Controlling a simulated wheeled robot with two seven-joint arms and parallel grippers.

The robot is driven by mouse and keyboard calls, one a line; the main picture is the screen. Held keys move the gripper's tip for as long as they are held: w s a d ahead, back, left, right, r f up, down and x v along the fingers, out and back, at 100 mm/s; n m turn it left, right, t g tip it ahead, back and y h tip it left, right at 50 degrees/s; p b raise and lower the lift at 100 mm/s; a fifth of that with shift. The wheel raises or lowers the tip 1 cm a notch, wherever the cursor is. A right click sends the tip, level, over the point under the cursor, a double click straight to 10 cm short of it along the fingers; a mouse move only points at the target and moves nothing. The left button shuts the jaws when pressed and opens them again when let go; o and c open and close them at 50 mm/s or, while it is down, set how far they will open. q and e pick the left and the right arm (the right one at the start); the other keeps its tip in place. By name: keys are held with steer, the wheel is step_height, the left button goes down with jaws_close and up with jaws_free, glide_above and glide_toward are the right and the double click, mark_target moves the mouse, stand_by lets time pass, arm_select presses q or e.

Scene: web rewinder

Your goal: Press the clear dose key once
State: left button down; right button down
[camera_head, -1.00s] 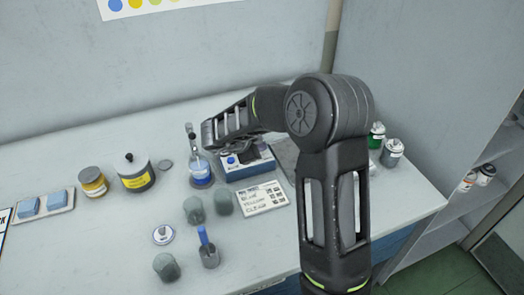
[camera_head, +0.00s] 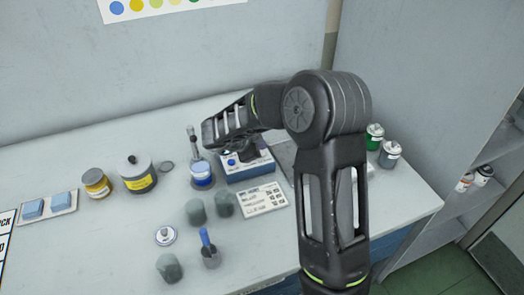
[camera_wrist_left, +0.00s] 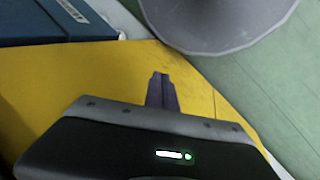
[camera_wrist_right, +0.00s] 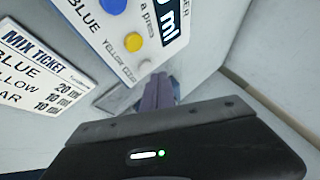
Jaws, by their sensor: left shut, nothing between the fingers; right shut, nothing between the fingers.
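The dispenser (camera_head: 250,170) is a blue-and-white box at the middle back of the bench. In the right wrist view its panel (camera_wrist_right: 165,60) shows a blue key (camera_wrist_right: 113,5), a yellow key (camera_wrist_right: 133,42) and a small clear label below. My left gripper (camera_wrist_left: 160,80) is shut and empty above a yellow surface, outside the head view.
A mix ticket (camera_head: 262,200) lies in front of the dispenser. A flask with blue liquid (camera_head: 202,175) stands close to its left. Capped bottles (camera_head: 390,153) stand at right.

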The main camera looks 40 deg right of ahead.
steer(key=shift+r, duration=0.1)
step_height(320, 180, up, 5)
steer(key=p, duration=0.6)
stand_by(1.0)
